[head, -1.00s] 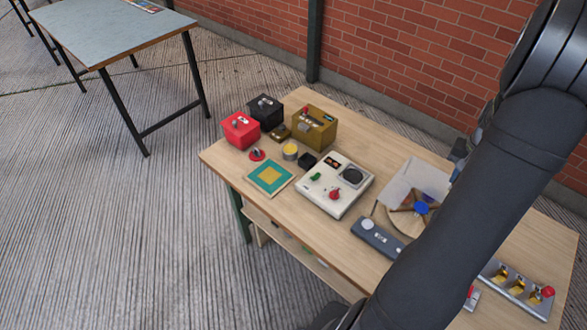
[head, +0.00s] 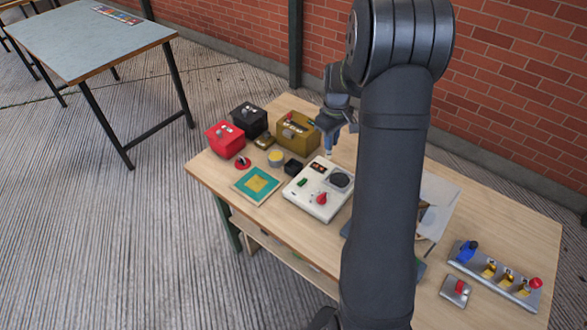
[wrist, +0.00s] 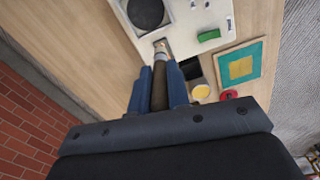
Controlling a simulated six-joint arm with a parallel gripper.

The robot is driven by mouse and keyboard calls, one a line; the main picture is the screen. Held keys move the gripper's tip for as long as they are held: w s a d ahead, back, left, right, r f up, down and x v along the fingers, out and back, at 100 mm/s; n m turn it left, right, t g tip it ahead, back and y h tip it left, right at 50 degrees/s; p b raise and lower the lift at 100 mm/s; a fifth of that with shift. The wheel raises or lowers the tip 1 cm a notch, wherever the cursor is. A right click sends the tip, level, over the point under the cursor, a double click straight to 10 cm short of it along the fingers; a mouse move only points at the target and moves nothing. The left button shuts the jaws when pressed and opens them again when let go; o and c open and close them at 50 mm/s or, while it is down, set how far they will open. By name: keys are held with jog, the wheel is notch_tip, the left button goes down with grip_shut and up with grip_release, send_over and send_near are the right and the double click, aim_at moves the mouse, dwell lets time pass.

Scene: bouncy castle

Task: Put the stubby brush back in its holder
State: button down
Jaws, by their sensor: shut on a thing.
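My gripper (head: 330,138) is above the table beside the far edge of the white control panel. In the wrist view its blue fingers (wrist: 160,85) are shut on the brush, a short dark brown rod (wrist: 160,92) with a silver collar and a small brownish tip pointing away from the gripper. Its light lower end shows below the fingers in the head view (head: 329,153). A small black open-looking box (head: 295,167), possibly the holder, stands left of the gripper; it shows partly hidden beside a finger in the wrist view (wrist: 191,69).
The white panel (head: 312,208) has a dial, a green switch and a red knob. Red (head: 224,138), black (head: 249,119) and ochre (head: 298,131) boxes stand at the back left. A teal-yellow tile (head: 256,186) lies in front. A switch strip (head: 500,280) is at right. My arm hides the table's middle.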

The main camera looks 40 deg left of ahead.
jog(key=shift+s+a+f, duration=0.55)
jog(key=shift+a+f, duration=1.3)
jog(key=shift+a, duration=0.05)
jog(key=shift+s+a+f, duration=0.55)
jog(key=shift+a+f, duration=1.25)
jog(key=shift+a, duration=0.1)
jog(key=shift+s+a+f, duration=0.55)
jog(key=shift+a+f, duration=1.3)
jog(key=shift+a, duration=0.05)
jog(key=shift+f, duration=0.15)
jog(key=c, duration=1.4)
grip_release()
jog(key=shift+o, duration=0.2)
notch_tip(320, 180, up, 12)
jog(key=shift+r, duration=0.2)
